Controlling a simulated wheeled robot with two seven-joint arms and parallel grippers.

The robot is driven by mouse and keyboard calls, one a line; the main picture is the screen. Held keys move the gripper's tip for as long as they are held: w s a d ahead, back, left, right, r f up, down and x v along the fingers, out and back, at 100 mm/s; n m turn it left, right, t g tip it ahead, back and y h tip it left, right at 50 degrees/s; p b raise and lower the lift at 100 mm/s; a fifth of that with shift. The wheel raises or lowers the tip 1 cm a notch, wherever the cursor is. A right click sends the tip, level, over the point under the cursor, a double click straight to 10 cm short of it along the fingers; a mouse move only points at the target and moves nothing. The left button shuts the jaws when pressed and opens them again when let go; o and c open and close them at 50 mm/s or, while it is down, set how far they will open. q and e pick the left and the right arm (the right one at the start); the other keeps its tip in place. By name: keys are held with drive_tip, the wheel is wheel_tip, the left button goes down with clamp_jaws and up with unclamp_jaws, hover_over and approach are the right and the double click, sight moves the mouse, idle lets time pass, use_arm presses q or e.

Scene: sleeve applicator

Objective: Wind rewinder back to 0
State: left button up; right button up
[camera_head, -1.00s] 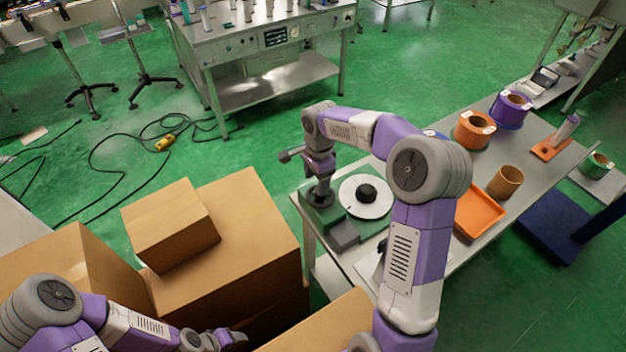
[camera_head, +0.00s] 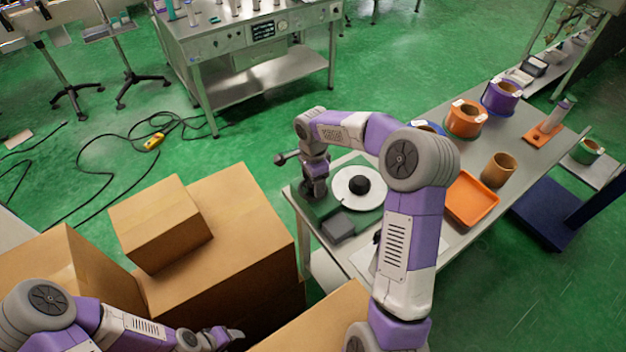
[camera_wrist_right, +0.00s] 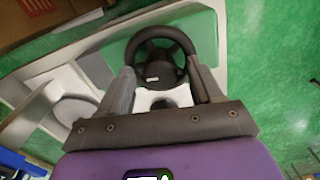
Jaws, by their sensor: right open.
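The rewinder (camera_head: 318,211) has a green base on the near left corner of the metal table. It carries a white disc (camera_head: 373,199) with a black hub and a dark grey block in front. My right gripper (camera_head: 314,188) points down over the base, left of the disc. In the right wrist view, my right gripper (camera_wrist_right: 161,88) is open, with a black spoked ring (camera_wrist_right: 134,47) beyond and between its fingers. Contact is unclear. The counter reading is not visible. My left gripper (camera_head: 228,337) is low at the bottom edge; its jaws are too small to judge.
An orange tray (camera_head: 471,201), a brown cardboard core (camera_head: 498,168) and orange (camera_head: 464,121) and purple (camera_head: 500,98) rolls stand farther along the table (camera_head: 425,225). Cardboard boxes (camera_head: 215,245) fill the area left of the table. Cables lie on the green floor.

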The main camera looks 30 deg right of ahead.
drive_tip(key=c, duration=1.1)
drive_tip(key=shift+o, duration=0.2)
